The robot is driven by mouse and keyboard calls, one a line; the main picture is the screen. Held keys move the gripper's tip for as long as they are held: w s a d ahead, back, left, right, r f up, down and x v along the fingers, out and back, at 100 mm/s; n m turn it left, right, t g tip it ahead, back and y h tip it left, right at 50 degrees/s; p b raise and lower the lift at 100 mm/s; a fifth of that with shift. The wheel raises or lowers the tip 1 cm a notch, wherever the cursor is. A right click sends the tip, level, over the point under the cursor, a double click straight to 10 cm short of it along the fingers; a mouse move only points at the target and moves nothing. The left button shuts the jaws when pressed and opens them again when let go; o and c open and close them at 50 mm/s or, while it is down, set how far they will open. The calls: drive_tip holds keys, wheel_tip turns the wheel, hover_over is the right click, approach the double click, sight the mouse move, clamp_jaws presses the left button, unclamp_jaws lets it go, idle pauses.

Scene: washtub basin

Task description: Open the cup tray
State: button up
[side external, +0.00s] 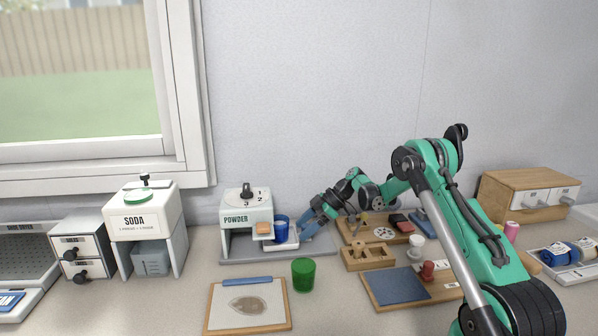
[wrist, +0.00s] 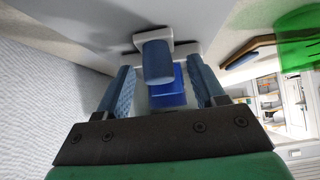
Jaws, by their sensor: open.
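The white powder dispenser (side external: 246,222) stands left of my gripper in the side view. At its right side sits a small pale tray (side external: 287,246), which I take for the cup tray, with a blue cup (side external: 281,229) at it. My gripper (side external: 303,237) is low beside the tray's right end. In the wrist view my gripper (wrist: 162,88) has its two blue fingers spread apart. A dull blue rounded piece (wrist: 157,62) in a pale frame and a brighter blue shape (wrist: 170,92) lie between or just beyond them. Contact with the fingers cannot be told.
A green cup (side external: 303,274) and a clipboard (side external: 247,304) stand in front of the dispenser. Wooden boards with small parts (side external: 368,257) lie right of my gripper. The soda dispenser (side external: 145,222) is farther left. Some bare counter lies between the dispensers.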

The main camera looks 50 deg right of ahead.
wheel_tip(320, 180, up, 20)
idle(0.4)
wheel_tip(320, 180, down, 15)
drive_tip(key=g+h, duration=0.6)
drive_tip(key=shift+r, duration=0.2)
wheel_tip(320, 180, down, 4)
drive_tip(key=shift+f, duration=0.75)
clamp_jaws()
drive_tip(key=shift+r, duration=0.1)
